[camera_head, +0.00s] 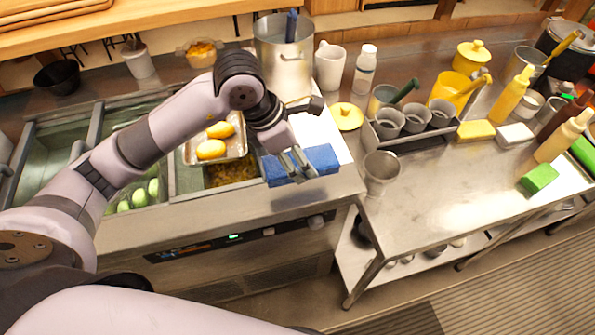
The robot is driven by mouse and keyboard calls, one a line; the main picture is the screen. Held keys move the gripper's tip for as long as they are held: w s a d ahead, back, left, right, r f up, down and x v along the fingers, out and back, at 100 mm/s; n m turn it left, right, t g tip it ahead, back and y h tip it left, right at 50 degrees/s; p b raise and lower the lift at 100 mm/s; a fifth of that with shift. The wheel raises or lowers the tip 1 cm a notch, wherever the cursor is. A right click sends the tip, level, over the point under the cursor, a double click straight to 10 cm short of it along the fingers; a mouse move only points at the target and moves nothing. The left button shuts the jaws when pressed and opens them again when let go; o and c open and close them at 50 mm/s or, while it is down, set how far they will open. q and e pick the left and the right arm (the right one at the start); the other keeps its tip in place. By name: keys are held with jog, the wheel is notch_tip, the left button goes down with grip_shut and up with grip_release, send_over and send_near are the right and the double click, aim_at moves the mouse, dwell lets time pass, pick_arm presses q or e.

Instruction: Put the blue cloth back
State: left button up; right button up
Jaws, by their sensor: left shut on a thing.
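The blue cloth (322,159) looks like a folded block and shows on both sides of my left gripper's fingers. My left gripper (298,174) reaches down from above and is shut on the middle of the cloth. The cloth is over the front right part of the food counter (345,184), right of the bean bin (232,171). I cannot tell whether the cloth touches the counter top. The fingers hide its middle. My right gripper is not in view.
A metal tray with yellow food (215,155) lies left of the gripper. A tall pot (284,60) and white mug (330,65) stand behind. Right, the steel table (440,190) holds a cup rack (403,138), yellow sponge (476,130), white sponge (514,135) and green sponge (539,178). Its front middle is clear.

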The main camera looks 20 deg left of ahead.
aim_at(293, 160)
pick_arm(q)
notch_tip(293, 160, down, 3)
jog(key=shift+f, duration=0.1)
notch_tip(293, 160, down, 4)
jog(key=shift+r+p, duration=0.15)
jog(key=shift+p, duration=0.45)
jog(key=shift+f, duration=0.25)
jog(key=o, duration=1.1)
jog(key=shift+r, duration=0.15)
